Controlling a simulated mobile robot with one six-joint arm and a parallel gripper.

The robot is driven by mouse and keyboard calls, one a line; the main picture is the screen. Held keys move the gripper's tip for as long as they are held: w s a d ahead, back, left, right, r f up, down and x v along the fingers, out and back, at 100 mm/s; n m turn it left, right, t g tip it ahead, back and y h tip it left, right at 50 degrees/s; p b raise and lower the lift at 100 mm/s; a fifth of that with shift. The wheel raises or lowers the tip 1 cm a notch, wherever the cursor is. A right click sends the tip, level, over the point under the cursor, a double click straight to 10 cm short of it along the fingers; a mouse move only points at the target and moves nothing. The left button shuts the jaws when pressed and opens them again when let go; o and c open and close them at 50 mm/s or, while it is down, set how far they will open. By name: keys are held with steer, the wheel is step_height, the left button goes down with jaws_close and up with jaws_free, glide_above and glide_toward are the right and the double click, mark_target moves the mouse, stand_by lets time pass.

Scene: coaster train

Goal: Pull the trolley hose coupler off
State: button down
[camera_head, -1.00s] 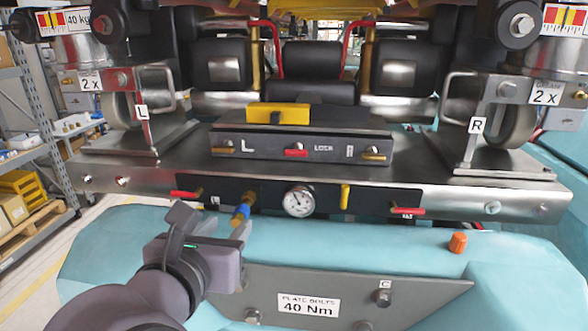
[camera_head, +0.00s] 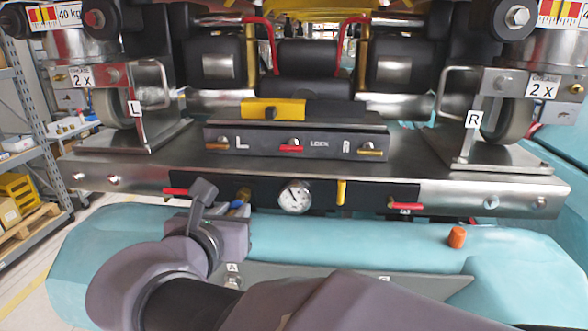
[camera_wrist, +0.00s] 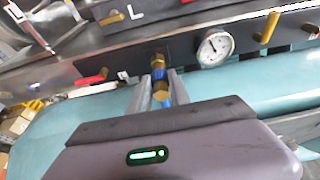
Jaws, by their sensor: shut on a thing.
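The hose coupler, brass with blue parts (camera_wrist: 161,88), lies between the two grey fingers of my gripper (camera_wrist: 159,93) in the wrist view. The fingers are shut on it. It is in line with a brass fitting (camera_wrist: 157,61) on the trolley's black front panel; I cannot tell whether the two are fully joined. In the head view, a blue part of the coupler (camera_head: 239,208) shows just below the panel, left of the gauge. My arm hides most of my gripper and the coupler's lower end there.
A round pressure gauge (camera_head: 295,197) and a yellow lever (camera_head: 341,191) are right of the coupler. Red handles (camera_head: 175,191) (camera_head: 405,206) flank the panel. An orange cap (camera_head: 456,237) stands on the teal body (camera_head: 350,238) below. Shelving (camera_head: 45,150) is at far left.

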steer(key=shift+s, duration=0.35)
stand_by(0.5)
steer(key=shift+s+a+p, duration=0.2)
steer(key=shift+s+p, duration=0.25)
steer(key=shift+s, duration=2.25)
